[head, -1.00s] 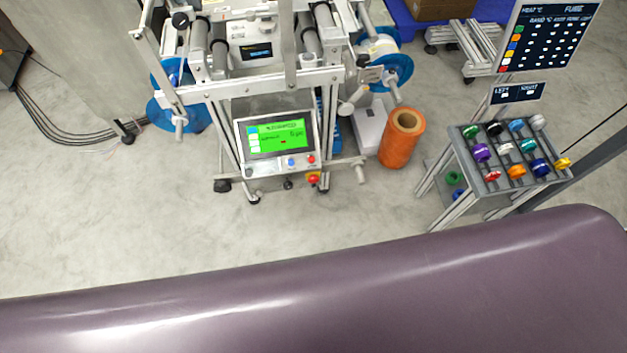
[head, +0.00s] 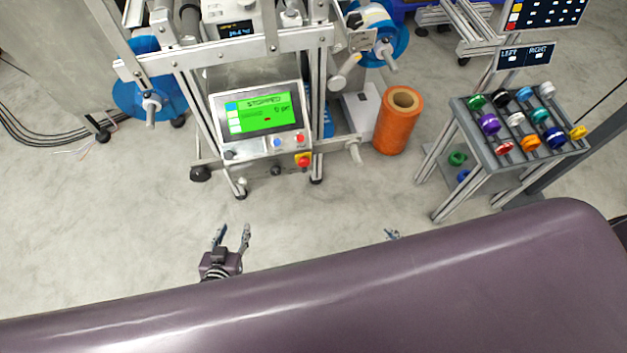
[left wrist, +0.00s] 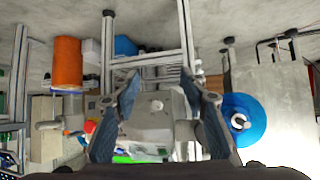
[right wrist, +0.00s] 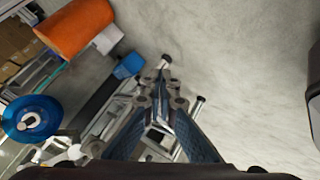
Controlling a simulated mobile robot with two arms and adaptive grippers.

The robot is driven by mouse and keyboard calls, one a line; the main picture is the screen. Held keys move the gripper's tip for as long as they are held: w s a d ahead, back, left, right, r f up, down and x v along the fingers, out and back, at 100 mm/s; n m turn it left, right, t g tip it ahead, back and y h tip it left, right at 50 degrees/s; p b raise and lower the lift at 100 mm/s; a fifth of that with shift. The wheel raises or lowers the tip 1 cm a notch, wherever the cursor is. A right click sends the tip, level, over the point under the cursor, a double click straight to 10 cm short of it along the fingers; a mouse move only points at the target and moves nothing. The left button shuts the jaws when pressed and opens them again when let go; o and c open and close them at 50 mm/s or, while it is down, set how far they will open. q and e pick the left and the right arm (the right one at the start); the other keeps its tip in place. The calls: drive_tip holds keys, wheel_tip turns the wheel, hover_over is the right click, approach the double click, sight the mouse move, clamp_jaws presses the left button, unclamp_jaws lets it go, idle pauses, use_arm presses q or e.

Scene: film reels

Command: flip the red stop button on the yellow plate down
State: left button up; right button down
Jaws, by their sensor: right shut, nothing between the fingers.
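The red stop button (head: 303,161) sits on a small yellow plate (head: 298,154) at the lower right corner of the machine's control panel in the head view. It also shows small in the left wrist view (left wrist: 89,127). My left gripper (head: 232,232) is open and empty, over the floor in front of the machine, apart from the button and below it to the left in the head view. Its spread fingers fill the middle of the left wrist view. My right gripper (head: 392,234) barely shows above the purple body edge; the right wrist view (right wrist: 163,65) shows its fingers together and empty.
The panel's green screen (head: 260,112) reads STOPPED. Blue and red buttons lie beneath it. An orange roll (head: 398,122) stands right of the machine. A rack of coloured spools (head: 520,120) stands further right. The floor before the machine is clear.

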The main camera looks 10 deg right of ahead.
use_arm(q)
drive_tip(key=w+d+r+t+h+b, duration=0.1)
drive_tip(key=w+d+r+t+b, duration=0.25)
drive_tip(key=r, duration=0.55)
drive_tip(key=w+r+t+h+b, duration=0.1)
drive_tip(key=w+r+t+b, duration=0.2)
drive_tip(key=w+r+b, duration=0.45)
use_arm(e)
drive_tip(key=w+a+r+n+t+y+p, duration=0.2)
drive_tip(key=w+a+r+n+t+y, duration=0.2)
drive_tip(key=w+r+n, duration=0.4)
use_arm(q)
drive_tip(key=s+r+t+h+b, duration=0.1)
drive_tip(key=s+r+t+b, duration=0.3)
drive_tip(key=r, duration=0.8)
drive_tip(key=s+a+r+t+h+b, duration=0.1)
drive_tip(key=s+r+t+b, duration=0.2)
drive_tip(key=r, duration=0.9)
drive_tip(key=s+b, duration=0.2)
drive_tip(key=s, duration=0.2)
drive_tip(key=shift+a+r+t, duration=0.2)
drive_tip(key=shift+a+t, duration=0.05)
drive_tip(key=shift+t, duration=0.1)
use_arm(e)
drive_tip(key=a+r+n+y, duration=0.7)
drive_tip(key=a+n+y, duration=0.1)
drive_tip(key=a+n, duration=0.1)
drive_tip(key=shift+s+r+g, duration=0.15)
drive_tip(key=shift+r+g, duration=0.1)
drive_tip(key=shift+g, duration=0.05)
